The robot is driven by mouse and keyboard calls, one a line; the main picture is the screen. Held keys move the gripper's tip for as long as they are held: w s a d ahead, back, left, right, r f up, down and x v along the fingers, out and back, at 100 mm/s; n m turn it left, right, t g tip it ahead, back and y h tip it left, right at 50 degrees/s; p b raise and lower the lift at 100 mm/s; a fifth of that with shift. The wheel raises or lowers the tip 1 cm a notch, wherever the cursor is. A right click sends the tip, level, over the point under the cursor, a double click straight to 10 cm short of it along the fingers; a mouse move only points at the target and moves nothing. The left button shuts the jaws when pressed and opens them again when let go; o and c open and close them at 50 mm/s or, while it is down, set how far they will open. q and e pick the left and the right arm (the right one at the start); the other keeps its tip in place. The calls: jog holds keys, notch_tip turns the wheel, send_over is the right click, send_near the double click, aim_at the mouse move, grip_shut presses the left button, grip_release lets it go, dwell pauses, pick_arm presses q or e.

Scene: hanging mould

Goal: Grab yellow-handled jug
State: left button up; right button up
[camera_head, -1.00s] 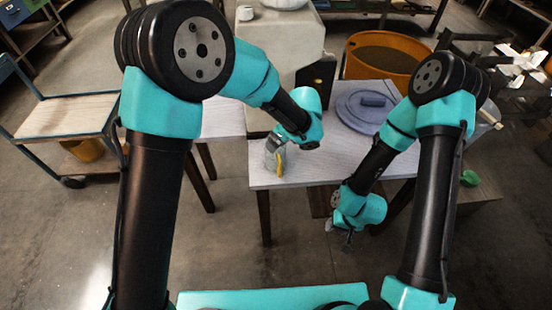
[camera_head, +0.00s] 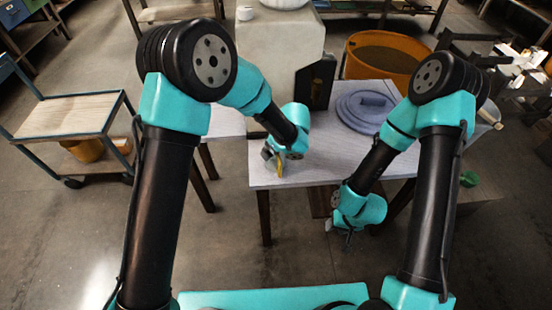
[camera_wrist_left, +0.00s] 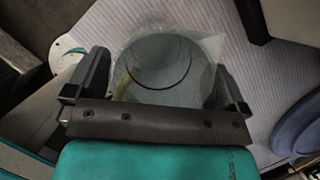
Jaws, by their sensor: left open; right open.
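The jug (camera_head: 280,171) stands near the front left corner of the pale table, mostly hidden behind my left gripper; its yellow handle faces the front. In the left wrist view the jug (camera_wrist_left: 163,62) looks like a clear, round vessel with a grey circular inside, seen from above, with a bit of yellow at its left edge. My left gripper (camera_wrist_left: 160,85) is open, with one finger on each side of the jug. I cannot tell whether the fingers touch it. My right gripper (camera_head: 348,238) is open and empty, hanging below the table's front edge.
The table (camera_head: 330,173) is clear in its middle. A grey-blue coiled thing (camera_head: 365,108) lies at its back right. An orange tub (camera_head: 385,55) and a pale block (camera_head: 285,45) stand behind. A cart (camera_head: 65,115) is at the left.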

pick_arm(q)
jog(key=shift+a+f, duration=0.1)
jog(key=shift+f, duration=0.15)
jog(key=shift+c, duration=0.4)
jog(key=c, duration=0.8)
